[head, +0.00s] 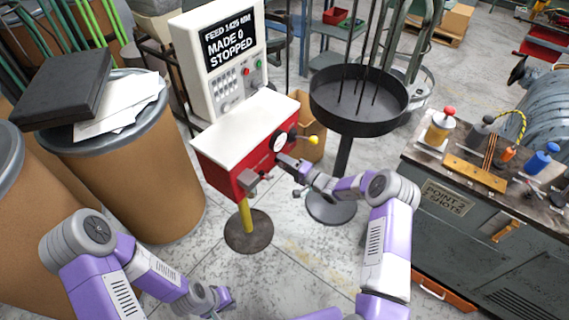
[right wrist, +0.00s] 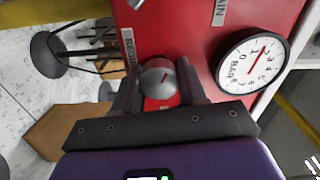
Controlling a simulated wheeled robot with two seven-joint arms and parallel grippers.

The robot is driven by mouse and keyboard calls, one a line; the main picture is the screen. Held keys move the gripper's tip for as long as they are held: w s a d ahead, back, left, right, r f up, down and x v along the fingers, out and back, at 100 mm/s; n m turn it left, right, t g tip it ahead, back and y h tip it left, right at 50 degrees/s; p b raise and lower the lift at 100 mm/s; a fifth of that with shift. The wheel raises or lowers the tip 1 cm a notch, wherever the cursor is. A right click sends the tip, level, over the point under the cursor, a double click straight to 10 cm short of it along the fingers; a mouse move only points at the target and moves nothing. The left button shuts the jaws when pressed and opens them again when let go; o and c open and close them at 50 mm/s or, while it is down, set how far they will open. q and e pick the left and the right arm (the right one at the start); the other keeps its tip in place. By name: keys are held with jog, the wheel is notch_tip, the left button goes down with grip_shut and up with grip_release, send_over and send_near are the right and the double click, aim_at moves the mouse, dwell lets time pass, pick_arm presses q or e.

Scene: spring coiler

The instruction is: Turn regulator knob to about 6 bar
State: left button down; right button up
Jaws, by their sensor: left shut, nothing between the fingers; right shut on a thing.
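The grey regulator knob (right wrist: 158,80) with a red pointer mark sits on the red panel (right wrist: 190,20) in the right wrist view. My right gripper (right wrist: 160,88) is shut on it, one finger on each side. In the head view my right gripper (head: 284,160) is at the right side of the red machine body (head: 225,165), and hides the knob. The round white BAR gauge (right wrist: 252,62) is right of the knob; its red needle points to the upper right, and its exact reading is hard to tell. My left gripper (head: 222,297) is shut and empty, low over the floor.
The display screen (head: 231,45) reads "FEED 1425 MM, MADE 0, STOPPED". A dark round tray (head: 358,122) on a stand is right of the machine. Brown drums (head: 130,170) stand left, and a grey workbench (head: 440,210) with tools stands right. Floor in front is clear.

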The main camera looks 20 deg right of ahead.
jog(key=m, duration=0.3)
jog(key=shift+d+m, duration=0.1)
jog(key=shift+m, duration=0.3)
jog(key=m, duration=0.3)
jog(key=shift+m, duration=0.3)
jog(key=m, duration=0.3)
jog(key=shift+f+m+p, duration=0.1)
jog(key=shift+m+p, duration=0.25)
jog(key=shift+m, duration=0.05)
jog(key=m, duration=0.4)
jog(key=shift+p, duration=0.35)
jog(key=m, duration=0.4)
jog(key=shift+s+f+p, duration=0.1)
jog(key=shift+p, duration=0.2)
jog(key=m, duration=0.3)
jog(key=shift+a+m, duration=0.2)
jog(key=shift+m, duration=0.2)
jog(key=m, duration=0.4)
jog(key=shift+s+p, duration=0.1)
jog(key=shift+p, duration=0.3)
jog(key=shift+a+m, duration=0.1)
jog(key=shift+m, duration=1.6)
